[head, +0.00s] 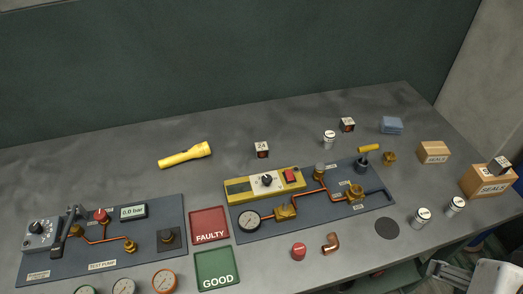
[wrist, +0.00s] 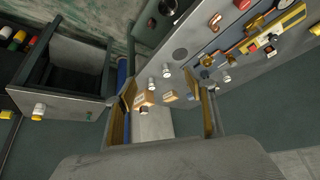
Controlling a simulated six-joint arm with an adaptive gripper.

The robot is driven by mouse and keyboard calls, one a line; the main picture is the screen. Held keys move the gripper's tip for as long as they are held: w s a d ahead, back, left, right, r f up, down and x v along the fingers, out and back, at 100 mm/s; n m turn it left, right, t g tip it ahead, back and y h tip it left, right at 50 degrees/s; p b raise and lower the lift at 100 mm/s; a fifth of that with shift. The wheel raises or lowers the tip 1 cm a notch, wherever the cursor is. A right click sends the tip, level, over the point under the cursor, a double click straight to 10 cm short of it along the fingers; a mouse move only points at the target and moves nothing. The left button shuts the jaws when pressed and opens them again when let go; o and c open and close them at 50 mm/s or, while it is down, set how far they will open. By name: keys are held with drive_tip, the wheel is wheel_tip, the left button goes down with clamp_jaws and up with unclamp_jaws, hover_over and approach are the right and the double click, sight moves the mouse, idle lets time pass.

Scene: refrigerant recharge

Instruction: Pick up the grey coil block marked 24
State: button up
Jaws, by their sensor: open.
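The coil block marked 24 (head: 262,150) is a small dark block with a pale top label that reads 24. It stands on the grey bench in the head view, right of the yellow flashlight and behind the yellow-cased unit. Part of my arm shows at the bottom right of the head view.
A yellow flashlight (head: 185,155) lies left of the marked block. The piped panel (head: 310,212) is in front of it. White canisters (head: 420,217) stand at right. The back-left bench is clear.

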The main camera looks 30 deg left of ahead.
drive_tip(key=w+a+r+n+t+y, duration=0.1)
drive_tip(key=w+a+r+t+y, duration=0.1)
drive_tip(key=w+a+r, duration=0.45)
drive_tip(key=w+a+r+t+y, duration=0.2)
drive_tip(key=w+a+r, duration=0.2)
drive_tip(key=w+a, duration=0.5)
drive_tip(key=w+a+r+n+t+y, duration=0.15)
drive_tip(key=w+a+r, duration=0.4)
drive_tip(key=w, duration=0.55)
drive_tip(key=w+a+r+m+t, duration=0.3)
drive_tip(key=w+a+t, duration=0.1)
drive_tip(key=w+a, duration=1)
drive_tip(key=a+f+m+h, duration=0.4)
drive_tip(key=a+f+h, duration=0.2)
drive_tip(key=a+f, duration=0.95)
drive_tip(key=m+g+h, duration=0.1)
drive_tip(key=g+h, duration=0.3)
drive_tip(key=h, duration=0.2)
approach(261, 151)
drive_tip(key=w, duration=0.1)
drive_tip(key=w+f, duration=0.1)
drive_tip(key=w, duration=0.1)
drive_tip(key=shift+d+f+t, duration=0.25)
drive_tip(key=shift+d+f, duration=0.05)
